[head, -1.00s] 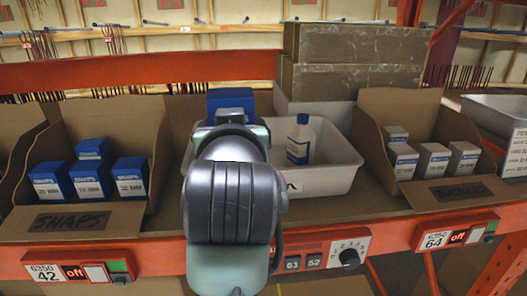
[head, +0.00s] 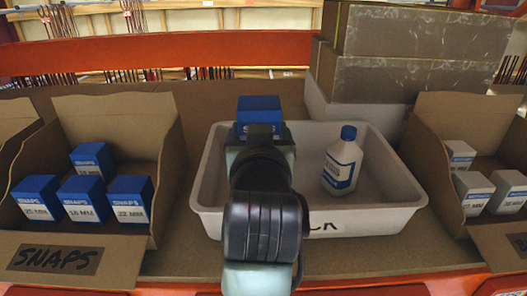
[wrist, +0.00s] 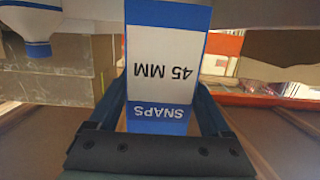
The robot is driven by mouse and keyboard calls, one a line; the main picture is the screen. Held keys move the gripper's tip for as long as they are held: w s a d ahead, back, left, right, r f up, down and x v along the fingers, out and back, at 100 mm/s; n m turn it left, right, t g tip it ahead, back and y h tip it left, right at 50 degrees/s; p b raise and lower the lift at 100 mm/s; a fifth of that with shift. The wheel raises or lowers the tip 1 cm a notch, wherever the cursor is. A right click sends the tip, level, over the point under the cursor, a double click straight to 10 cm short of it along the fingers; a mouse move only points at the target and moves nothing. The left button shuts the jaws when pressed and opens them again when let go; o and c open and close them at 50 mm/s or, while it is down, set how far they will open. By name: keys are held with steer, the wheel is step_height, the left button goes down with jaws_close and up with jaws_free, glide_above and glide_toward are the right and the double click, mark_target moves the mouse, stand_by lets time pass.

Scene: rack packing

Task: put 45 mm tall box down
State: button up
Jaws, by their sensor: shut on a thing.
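The 45 mm box is blue with a white label and sits in my gripper; its blue top (head: 259,108) shows past the wrist in the head view. In the wrist view the box (wrist: 168,65) fills the middle, its "45 MM SNAPS" label upside down. My gripper (wrist: 165,108) is shut on it, one finger on each side. In the head view the box is over the back left part of a white tray (head: 380,222). My arm hides its lower part, so I cannot tell whether it touches the tray floor.
A white bottle with a blue cap (head: 343,163) stands in the tray, right of my arm. A cardboard bin of blue SNAPS boxes (head: 85,200) is at left. A bin of grey boxes (head: 474,188) is at right. Brown cartons (head: 420,40) are stacked behind the tray.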

step_height(320, 180, down, 4)
steer(key=shift+f+p, duration=0.2)
steer(key=shift+p, duration=0.35)
steer(key=shift+f, duration=0.1)
steer(key=shift+w+f, duration=0.1)
steer(key=shift+f+b, duration=0.5)
steer(key=o, duration=1.5)
steer(key=shift+r, duration=0.1)
